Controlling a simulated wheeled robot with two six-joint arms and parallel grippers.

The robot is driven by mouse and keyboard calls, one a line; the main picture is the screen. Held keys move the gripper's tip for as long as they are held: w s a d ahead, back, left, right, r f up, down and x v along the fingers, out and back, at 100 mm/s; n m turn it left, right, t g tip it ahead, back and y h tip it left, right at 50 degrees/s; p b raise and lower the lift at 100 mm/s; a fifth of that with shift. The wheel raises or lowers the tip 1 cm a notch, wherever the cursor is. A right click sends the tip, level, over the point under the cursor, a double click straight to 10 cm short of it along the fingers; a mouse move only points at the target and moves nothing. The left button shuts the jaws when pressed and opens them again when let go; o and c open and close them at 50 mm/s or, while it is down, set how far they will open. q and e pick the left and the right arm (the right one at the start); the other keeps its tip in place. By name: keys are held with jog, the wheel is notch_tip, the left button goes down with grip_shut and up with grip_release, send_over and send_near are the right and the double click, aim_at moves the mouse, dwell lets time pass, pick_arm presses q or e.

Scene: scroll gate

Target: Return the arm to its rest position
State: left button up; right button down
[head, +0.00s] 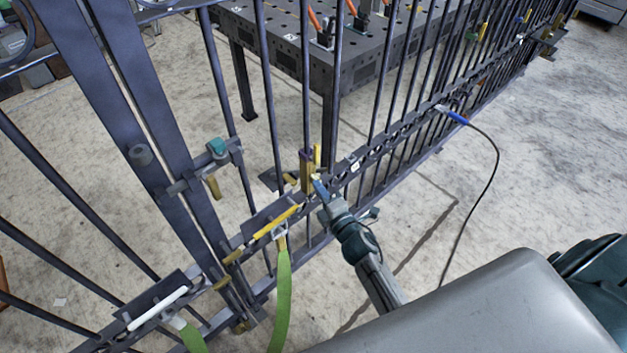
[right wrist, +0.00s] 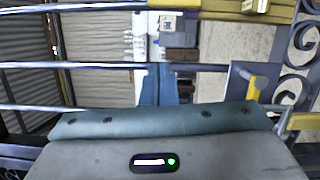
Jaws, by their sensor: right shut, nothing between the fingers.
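My right arm shows in the head view, with its teal wrist and grey link reaching up and left from below centre. My right gripper (head: 321,188) is at its end, small in the picture, close in front of the gate's lower rail. It is shut and empty. From this angle I cannot tell whether it touches the gate (head: 385,150). In the right wrist view a grey and teal housing with a small green light fills the bottom, and the bars (right wrist: 90,66) cross the picture sideways. The fingertips cannot be made out there. My left gripper is not in view.
A yellow clamp (head: 304,170) sits on the gate near my gripper. Green straps (head: 281,300) hang at lower left. A blue-handled lead (head: 452,116) on the rail trails a black cable across the floor. A perforated table (head: 300,45) stands behind the gate. Floor at right is clear.

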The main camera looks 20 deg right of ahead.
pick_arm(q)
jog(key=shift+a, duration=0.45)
pick_arm(e)
jog(key=shift+s+d, duration=0.15)
jog(key=shift+s, duration=0.15)
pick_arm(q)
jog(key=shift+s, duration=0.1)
pick_arm(e)
jog(key=shift+f, duration=0.1)
